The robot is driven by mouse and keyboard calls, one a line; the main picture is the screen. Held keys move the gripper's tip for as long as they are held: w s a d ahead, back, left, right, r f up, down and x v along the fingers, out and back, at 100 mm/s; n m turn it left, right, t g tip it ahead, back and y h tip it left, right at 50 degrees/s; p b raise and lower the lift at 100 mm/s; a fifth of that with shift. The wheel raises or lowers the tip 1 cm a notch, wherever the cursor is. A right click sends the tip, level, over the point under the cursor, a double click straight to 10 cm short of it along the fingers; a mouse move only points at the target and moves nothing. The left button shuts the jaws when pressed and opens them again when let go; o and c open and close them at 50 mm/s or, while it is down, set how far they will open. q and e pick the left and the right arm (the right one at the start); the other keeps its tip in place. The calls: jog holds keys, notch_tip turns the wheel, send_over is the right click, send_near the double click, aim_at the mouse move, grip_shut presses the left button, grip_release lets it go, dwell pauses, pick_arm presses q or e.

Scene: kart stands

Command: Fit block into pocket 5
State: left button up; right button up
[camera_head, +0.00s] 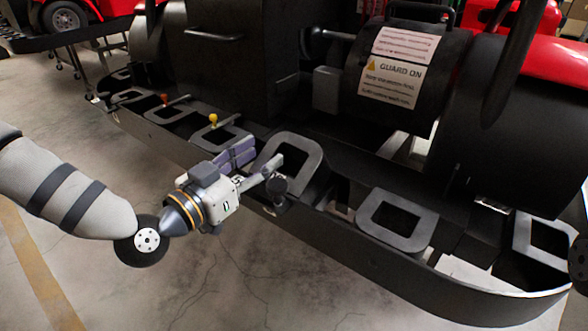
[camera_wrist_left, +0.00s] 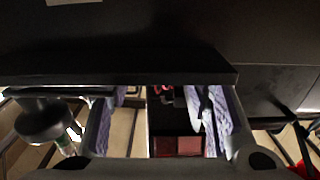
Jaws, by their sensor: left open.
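My left gripper (camera_head: 258,158) is open over the edge of a long black tray (camera_head: 350,252). Its purple-padded fingers also show in the wrist view (camera_wrist_left: 160,112), apart, with a dark gap between them. Below that gap lie flat dark-red and pinkish patches (camera_wrist_left: 178,147); I cannot tell whether they are the block or the floor of a pocket. The tray carries a row of grey square frames, one (camera_head: 288,163) just beyond the left fingers and another (camera_head: 397,220) farther right. Pocket 5 cannot be singled out. No block is clearly visible.
A yellow knob (camera_head: 213,119) and an orange-red knob (camera_head: 164,98) stick up at the tray's left part. Concrete floor (camera_head: 250,285) in front is clear.

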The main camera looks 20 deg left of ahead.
pick_arm(q)
jog(key=shift+x, duration=1.2)
grip_shut()
jog(key=shift+r, duration=0.1)
